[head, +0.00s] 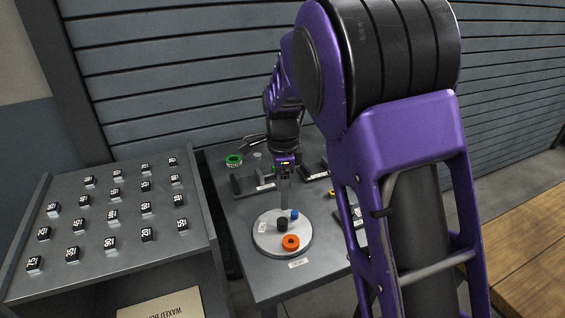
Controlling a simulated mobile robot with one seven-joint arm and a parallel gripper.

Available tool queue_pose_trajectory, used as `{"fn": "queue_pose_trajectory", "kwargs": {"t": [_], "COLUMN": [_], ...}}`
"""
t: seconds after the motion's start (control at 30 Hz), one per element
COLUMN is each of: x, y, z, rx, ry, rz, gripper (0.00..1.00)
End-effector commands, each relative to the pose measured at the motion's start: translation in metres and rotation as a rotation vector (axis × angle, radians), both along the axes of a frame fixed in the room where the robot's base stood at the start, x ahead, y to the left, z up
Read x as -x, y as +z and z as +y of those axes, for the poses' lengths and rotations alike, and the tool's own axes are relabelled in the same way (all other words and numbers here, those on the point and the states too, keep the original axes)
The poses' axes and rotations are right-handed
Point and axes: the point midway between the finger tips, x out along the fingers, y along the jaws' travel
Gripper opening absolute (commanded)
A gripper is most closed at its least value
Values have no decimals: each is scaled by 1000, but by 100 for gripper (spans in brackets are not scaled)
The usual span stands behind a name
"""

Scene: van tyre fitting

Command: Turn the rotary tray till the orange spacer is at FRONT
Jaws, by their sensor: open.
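The rotary tray (268,246) is a pale round disc on the grey table, in the lower middle of the head view. The orange spacer (290,242) is a ring lying on the tray at its near side, slightly right of centre. A black piece (282,225) stands near the tray's middle and a blue piece (294,215) is at its far right side. My gripper (285,207) points down at the tray's far side and looks empty. Its fingers are small here, and I cannot tell whether they touch anything.
A white label (298,263) is on the table just in front of the tray; its text is too small to read. A green ring (234,160) and dark holders (252,183) are behind. A grey rack (128,215) with several black-and-white cubes stands at left. My arm hides the table's right side.

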Motion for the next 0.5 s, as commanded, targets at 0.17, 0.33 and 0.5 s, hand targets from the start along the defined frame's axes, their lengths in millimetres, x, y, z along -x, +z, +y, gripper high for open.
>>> {"fn": "queue_pose_trajectory", "kwargs": {"t": [0.17, 0.33, 0.5], "x": [-1, 0, 0], "y": [44, 70, 82], "z": [1, 0, 0], "rx": [-2, -1, 0], "ry": [2, 1, 0], "rz": [-5, -2, 0], "gripper": [66, 66, 66]}}
